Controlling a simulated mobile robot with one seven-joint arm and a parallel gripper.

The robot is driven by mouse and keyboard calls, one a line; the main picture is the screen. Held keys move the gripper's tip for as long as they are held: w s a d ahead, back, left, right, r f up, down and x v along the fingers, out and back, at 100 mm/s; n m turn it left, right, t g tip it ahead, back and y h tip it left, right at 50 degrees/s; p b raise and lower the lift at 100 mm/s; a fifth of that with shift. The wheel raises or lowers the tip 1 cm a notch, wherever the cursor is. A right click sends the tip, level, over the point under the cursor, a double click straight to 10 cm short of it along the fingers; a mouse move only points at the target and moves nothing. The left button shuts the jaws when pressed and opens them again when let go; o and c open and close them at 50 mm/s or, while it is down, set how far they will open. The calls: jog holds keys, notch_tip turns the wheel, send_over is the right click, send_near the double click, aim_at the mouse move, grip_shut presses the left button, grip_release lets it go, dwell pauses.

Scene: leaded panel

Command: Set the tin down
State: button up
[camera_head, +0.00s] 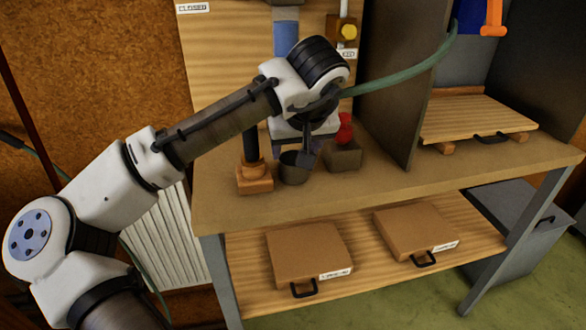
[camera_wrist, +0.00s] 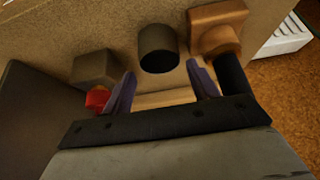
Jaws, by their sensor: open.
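The tin, a small dark grey cup (camera_head: 293,168), appears to stand upright on the workbench top (camera_head: 400,182). It also shows in the wrist view (camera_wrist: 158,46), ahead of and between the two purple-grey fingers. My gripper (camera_wrist: 162,80) is open and empty, with a gap to the tin on both sides. In the head view my gripper (camera_head: 308,150) is close by the tin, at its upper right, and the arm hides part of the area behind. I cannot tell whether a fingertip touches the tin.
A copper-brown block with a black post (camera_head: 254,178) stands close left of the tin. A grey block (camera_head: 343,158) with a red knob (camera_head: 345,128) stands close right. A dark partition (camera_head: 393,110) rises further right. The bench front is clear.

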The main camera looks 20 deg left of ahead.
aim_at(293, 162)
jog(key=shift+p+x, duration=0.35)
jog(key=shift+x, duration=3)
jog(key=shift+s+d, duration=0.1)
jog(key=shift+d, duration=0.05)
jog(key=c, duration=0.7)
